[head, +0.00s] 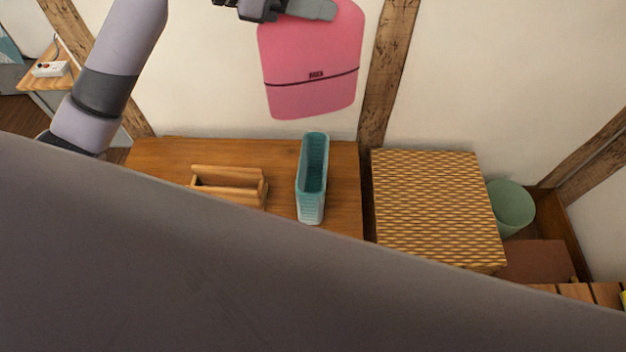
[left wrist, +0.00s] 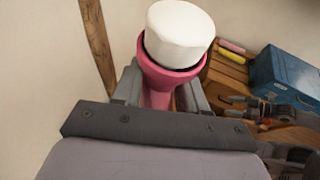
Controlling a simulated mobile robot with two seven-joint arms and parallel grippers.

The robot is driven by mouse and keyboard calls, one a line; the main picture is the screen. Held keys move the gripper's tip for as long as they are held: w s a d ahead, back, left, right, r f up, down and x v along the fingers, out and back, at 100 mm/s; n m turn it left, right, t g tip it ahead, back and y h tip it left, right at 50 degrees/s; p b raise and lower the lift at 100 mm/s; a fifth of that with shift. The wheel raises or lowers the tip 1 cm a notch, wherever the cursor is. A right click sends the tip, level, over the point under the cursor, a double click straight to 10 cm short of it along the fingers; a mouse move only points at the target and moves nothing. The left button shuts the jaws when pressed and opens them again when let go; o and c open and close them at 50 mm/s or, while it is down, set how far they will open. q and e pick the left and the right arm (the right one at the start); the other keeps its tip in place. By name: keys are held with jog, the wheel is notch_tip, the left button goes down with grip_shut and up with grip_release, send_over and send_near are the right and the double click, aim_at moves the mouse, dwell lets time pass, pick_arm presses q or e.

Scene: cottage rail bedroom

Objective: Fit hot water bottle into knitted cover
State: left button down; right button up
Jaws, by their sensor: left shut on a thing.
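The pink hot water bottle (head: 312,55) hangs upright, neck up, in front of the wall. My left gripper (head: 312,10) is shut on its neck at the top of the head view. In the left wrist view the white stopper (left wrist: 180,32) sits in the pink collar (left wrist: 168,78) between my fingers. The teal knitted cover (head: 312,185) stands upright on the wooden top, its long narrow mouth open upward. The bottle is above and behind it in the picture, apart from it. My right gripper (left wrist: 248,112) shows at the right of the left wrist view, its fingers apart and empty.
A wooden holder (head: 228,187) stands left of the cover on the wooden top (head: 345,205). A woven box (head: 435,205) and a green bin (head: 512,208) are to the right. A blue box (left wrist: 285,75) shows in the left wrist view. My grey arm hides the front.

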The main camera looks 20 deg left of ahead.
aim_at(312, 93)
pick_arm(q)
jog(key=shift+w+r, duration=0.45)
jog(key=shift+r, duration=0.2)
notch_tip(312, 93, down, 20)
jog(key=b, duration=0.2)
jog(key=shift+w+r+b, duration=0.1)
jog(key=shift+b, duration=0.25)
jog(key=c, duration=0.6)
grip_release()
jog(key=shift+f, duration=0.3)
jog(key=shift+a+r, duration=0.15)
jog(key=shift+r, duration=0.05)
jog(key=v, duration=1.2)
jog(key=shift+s+d, duration=0.2)
jog(key=shift+a, duration=0.1)
